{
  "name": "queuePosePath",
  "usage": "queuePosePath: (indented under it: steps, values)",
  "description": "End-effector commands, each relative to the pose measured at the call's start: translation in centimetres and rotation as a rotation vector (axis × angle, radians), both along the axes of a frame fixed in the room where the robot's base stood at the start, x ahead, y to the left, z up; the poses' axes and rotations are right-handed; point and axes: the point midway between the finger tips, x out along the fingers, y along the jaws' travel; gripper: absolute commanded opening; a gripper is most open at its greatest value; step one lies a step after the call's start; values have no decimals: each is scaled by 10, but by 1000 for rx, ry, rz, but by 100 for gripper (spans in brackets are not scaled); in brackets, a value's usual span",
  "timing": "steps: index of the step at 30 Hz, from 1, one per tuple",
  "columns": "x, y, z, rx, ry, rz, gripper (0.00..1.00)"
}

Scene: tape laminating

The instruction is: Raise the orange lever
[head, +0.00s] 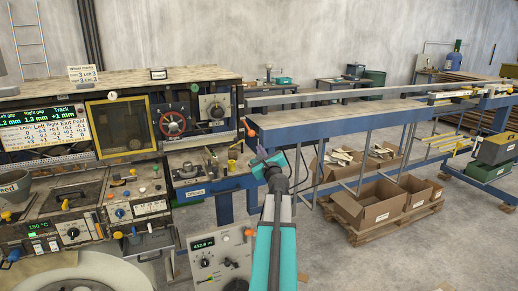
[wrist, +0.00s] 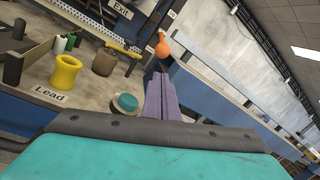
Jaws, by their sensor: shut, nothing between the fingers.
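The orange lever (wrist: 162,47) shows in the wrist view as a rounded orange knob with a narrow neck, just beyond my fingertips. In the head view an orange knob (head: 250,132), which appears to be the same lever, sits at the right end of the machine by the blue rail. My gripper (wrist: 160,82) has its purple fingers together, with nothing between them. In the head view my gripper (head: 262,153) is just below and right of the knob. A gap shows between the fingertips and the knob; its depth is hard to tell.
A yellow cup (wrist: 66,73) and a teal-topped round part (wrist: 127,103) stand on the bench beside the "Lead" label (wrist: 49,94). A long blue rail (head: 350,122) runs right from the machine. Cardboard boxes (head: 368,208) stand below it.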

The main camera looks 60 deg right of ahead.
Motion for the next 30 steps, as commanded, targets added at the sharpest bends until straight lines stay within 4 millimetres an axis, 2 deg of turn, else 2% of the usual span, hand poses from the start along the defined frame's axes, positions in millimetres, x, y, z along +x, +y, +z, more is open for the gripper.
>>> queuePosePath:
  steps: [30]
  values:
    - [58, -61, 6, 0, 0, -1, 0]
